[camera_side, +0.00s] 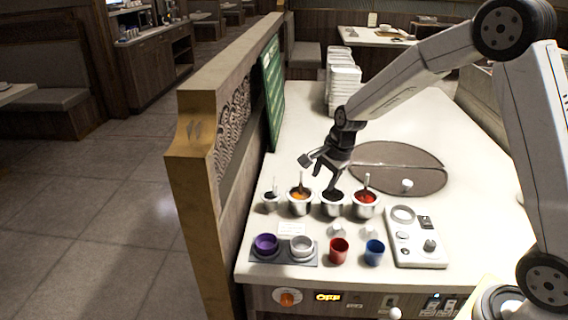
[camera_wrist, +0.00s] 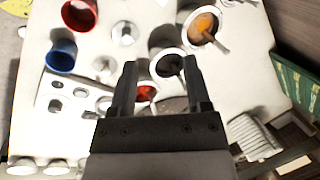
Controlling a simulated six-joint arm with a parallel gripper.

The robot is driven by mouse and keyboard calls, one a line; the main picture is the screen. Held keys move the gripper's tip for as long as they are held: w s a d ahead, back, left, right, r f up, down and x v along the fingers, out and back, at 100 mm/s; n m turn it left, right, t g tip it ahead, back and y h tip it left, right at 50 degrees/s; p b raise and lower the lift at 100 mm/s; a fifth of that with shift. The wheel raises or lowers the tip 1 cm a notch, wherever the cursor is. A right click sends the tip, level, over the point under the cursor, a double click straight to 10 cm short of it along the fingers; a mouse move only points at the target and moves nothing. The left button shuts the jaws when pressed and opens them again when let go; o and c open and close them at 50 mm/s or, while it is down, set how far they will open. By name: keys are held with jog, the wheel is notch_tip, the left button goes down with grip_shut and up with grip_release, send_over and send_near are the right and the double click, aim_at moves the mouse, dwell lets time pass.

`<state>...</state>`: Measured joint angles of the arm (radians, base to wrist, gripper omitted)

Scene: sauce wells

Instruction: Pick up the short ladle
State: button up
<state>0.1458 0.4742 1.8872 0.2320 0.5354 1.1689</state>
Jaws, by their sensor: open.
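Ladle handles rise from the small left well (camera_side: 271,203), the orange-sauce well (camera_side: 299,208) and the red-sauce well (camera_side: 365,211). I cannot tell for sure which ladle is the short one. My gripper (camera_side: 318,176) is open and tilted just above the dark-sauce well (camera_side: 332,210), with one finger near its rim. In the wrist view, my open fingers (camera_wrist: 160,64) flank the dark well, and the orange well (camera_wrist: 200,28) with its ladle lies to the upper right. I see nothing held.
Stacked white dishes (camera_side: 343,85) and a wooden partition (camera_side: 195,130) stand behind and left.

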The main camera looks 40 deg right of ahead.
aim_at(300, 176)
jog(key=w+d+f+m, duration=0.1)
jog(key=w+d+m, duration=0.1)
jog(key=w+m, duration=0.2)
jog(key=w+d+f+m, duration=0.1)
jog(key=w+d+m, duration=0.1)
jog(key=w+m, duration=0.2)
jog(key=w+d+f+m+t+y, duration=0.1)
jog(key=w+d+m, duration=0.1)
jog(key=m, duration=0.3)
jog(key=shift+w+d+f, duration=0.1)
jog(key=shift+w+d, duration=0.1)
jog(key=shift+w, duration=0.7)
jog(key=shift+f, duration=0.1)
jog(key=shift+x, duration=1.2)
jog(key=shift+x, duration=2.6)
